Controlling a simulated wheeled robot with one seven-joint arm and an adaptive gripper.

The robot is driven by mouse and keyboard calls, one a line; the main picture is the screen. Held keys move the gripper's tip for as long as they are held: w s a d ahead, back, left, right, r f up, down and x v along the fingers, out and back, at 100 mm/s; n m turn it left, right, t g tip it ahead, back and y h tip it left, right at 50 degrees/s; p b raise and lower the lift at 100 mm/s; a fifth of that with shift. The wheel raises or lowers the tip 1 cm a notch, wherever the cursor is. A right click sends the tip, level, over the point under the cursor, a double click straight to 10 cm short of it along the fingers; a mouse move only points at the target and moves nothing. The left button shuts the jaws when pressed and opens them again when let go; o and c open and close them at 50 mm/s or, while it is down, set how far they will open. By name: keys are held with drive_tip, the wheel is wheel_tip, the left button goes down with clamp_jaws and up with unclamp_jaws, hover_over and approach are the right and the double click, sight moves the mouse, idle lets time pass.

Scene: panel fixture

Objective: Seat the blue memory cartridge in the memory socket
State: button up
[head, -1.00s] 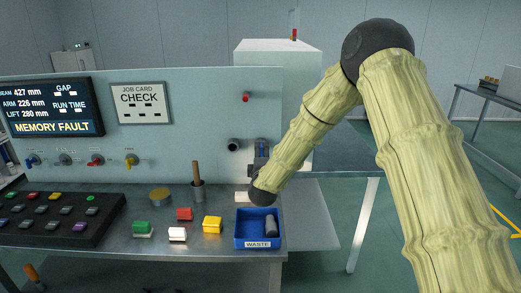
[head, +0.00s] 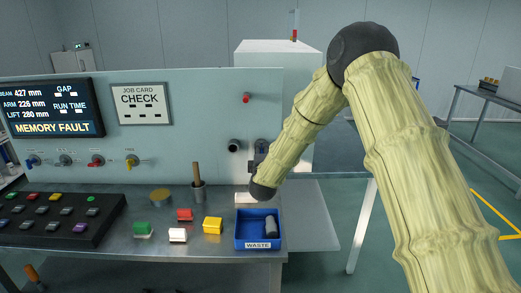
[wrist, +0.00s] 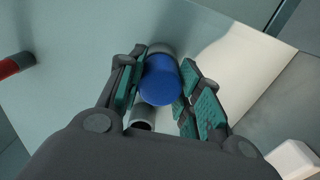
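The blue memory cartridge (wrist: 160,82) is a round blue cylinder between the teal pads of my gripper (wrist: 162,88) in the wrist view. The pads lie close against both its sides. Behind it a grey ring, the memory socket (wrist: 163,48), shows on the panel face. The cartridge lines up with this ring; how deep it sits is hidden. In the head view my gripper (head: 260,152) is at the panel's right part, and my arm hides most of it. The screen (head: 50,107) reads MEMORY FAULT.
A grey tube port (head: 234,145) sticks out left of the socket and shows close to the fingers in the wrist view (wrist: 142,117). A red button (head: 246,97) is above. A blue WASTE bin (head: 258,245) holding a grey cylinder (head: 271,226) stands below.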

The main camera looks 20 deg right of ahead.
clamp_jaws()
drive_tip(key=shift+o, duration=2.2)
unclamp_jaws()
drive_tip(key=c, duration=0.5)
drive_tip(key=shift+o, duration=0.2)
drive_tip(key=shift+s, duration=0.1)
drive_tip(key=shift+p+v, duration=0.5)
drive_tip(key=shift+v, duration=2.15)
drive_tip(key=shift+p+v, duration=0.3)
drive_tip(key=shift+v, duration=2.1)
